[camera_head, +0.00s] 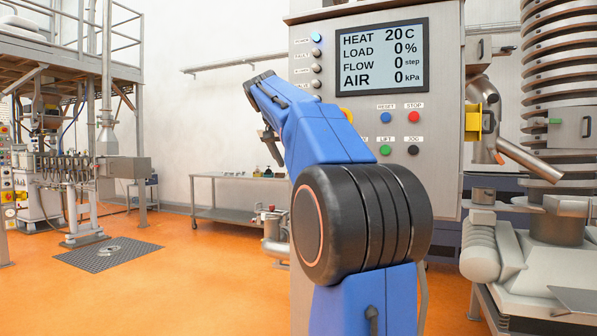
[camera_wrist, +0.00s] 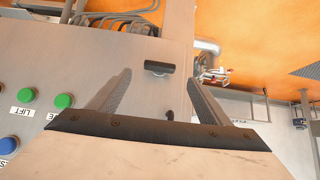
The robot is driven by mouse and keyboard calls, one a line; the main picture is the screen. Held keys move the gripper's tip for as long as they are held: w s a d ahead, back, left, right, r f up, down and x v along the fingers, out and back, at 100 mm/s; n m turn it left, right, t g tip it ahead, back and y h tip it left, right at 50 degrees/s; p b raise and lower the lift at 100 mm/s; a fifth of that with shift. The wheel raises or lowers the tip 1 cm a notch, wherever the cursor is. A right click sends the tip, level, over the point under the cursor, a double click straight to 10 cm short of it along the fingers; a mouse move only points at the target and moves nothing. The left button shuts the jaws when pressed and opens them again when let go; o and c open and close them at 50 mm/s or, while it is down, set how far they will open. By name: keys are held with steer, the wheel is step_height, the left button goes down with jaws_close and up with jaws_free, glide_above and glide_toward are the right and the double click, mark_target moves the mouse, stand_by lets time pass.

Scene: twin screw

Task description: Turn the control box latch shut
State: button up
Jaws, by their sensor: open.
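The control box (camera_head: 442,150) is a grey metal cabinet with a display and coloured buttons. Its front face (camera_wrist: 70,70) fills the left and middle of the wrist view. A short black latch handle (camera_wrist: 158,68) sits there near the face's edge, lying crosswise in the picture. My gripper (camera_wrist: 160,77) is open and empty, with one finger on each side of the latch in the picture. I cannot tell how far the fingertips are from it. In the head view my blue arm covers the box's left side, and I cannot make out the latch there.
Green buttons (camera_wrist: 63,101) lie left of the fingers in the wrist view. A yellow-edged fitting (camera_head: 473,118) and a metal pipe (camera_head: 530,160) are at the box's right. A steel table (camera_head: 235,185) stands behind, left of my arm. Orange floor is open at left.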

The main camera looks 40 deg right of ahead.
steer(key=v, duration=0.9)
steer(key=shift+a+r, duration=0.1)
steer(key=shift+a, duration=0.05)
steer(key=s+a+f+n+y, duration=0.2)
steer(key=s+a+f, duration=0.6)
steer(key=f, duration=0.9)
steer(key=s+a+f+n+t+y, duration=0.1)
steer(key=s+a+f+n+y, duration=0.2)
steer(key=s+a+f+n, duration=0.4)
steer(key=s+a+f+n+y, duration=0.3)
steer(key=s+a+f, duration=0.7)
steer(key=f, duration=1.8)
steer(key=a+n, duration=0.1)
steer(key=a, duration=0.4)
steer(key=shift+s+a, duration=0.2)
steer(key=shift+s, duration=0.15)
